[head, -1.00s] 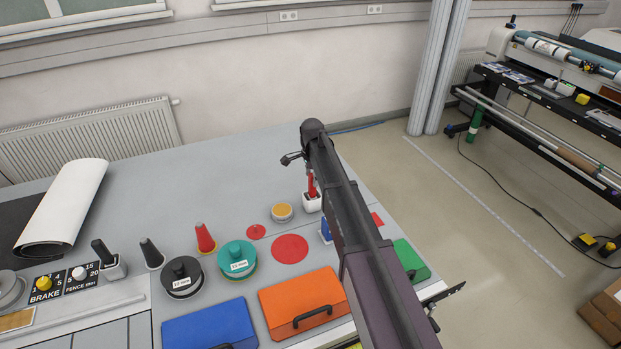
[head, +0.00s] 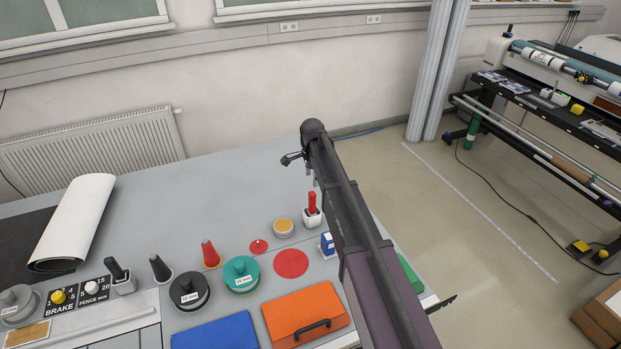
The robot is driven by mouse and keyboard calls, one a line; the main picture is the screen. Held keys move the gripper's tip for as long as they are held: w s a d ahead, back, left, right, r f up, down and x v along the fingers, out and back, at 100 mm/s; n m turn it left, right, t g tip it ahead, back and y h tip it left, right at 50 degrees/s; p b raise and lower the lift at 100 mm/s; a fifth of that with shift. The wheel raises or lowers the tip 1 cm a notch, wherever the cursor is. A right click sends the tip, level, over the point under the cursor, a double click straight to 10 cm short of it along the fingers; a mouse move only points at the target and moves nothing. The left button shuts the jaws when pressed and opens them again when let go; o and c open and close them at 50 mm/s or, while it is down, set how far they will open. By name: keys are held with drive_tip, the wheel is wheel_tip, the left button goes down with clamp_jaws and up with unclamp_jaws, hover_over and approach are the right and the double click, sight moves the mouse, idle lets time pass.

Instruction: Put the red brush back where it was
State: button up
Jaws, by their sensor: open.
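A red handle, which looks like the red brush (head: 312,202), stands upright in a small white holder (head: 313,219) on the grey table (head: 215,185). Its lower end is hidden inside the holder. My gripper (head: 301,168) is at the end of my dark arm, behind and above the red handle in the picture. It is open and appears empty. My arm hides part of the gripper and the table just right of the holder. I cannot tell how far the fingers are from the handle.
A yellow-topped round tin (head: 284,227), a red disc (head: 291,263) and a blue-and-white item (head: 327,244) lie near the holder. The table's back middle is clear.

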drive_tip(key=shift+r+p, duration=0.8)
drive_tip(key=shift+r, duration=0.3)
drive_tip(key=s+d+n, duration=0.4)
drive_tip(key=s+d, duration=0.1)
drive_tip(key=s, duration=0.5)
drive_tip(key=s+d+n, duration=0.5)
drive_tip(key=s+d, duration=0.1)
drive_tip(key=s, duration=0.4)
drive_tip(key=s+d+n, duration=0.4)
drive_tip(key=s+d, duration=0.2)
drive_tip(key=s, duration=0.4)
drive_tip(key=shift+s, duration=0.2)
drive_tip(key=shift+a, duration=0.1)
wheel_tip(320, 180, down, 16)
drive_tip(key=b, duration=1.6)
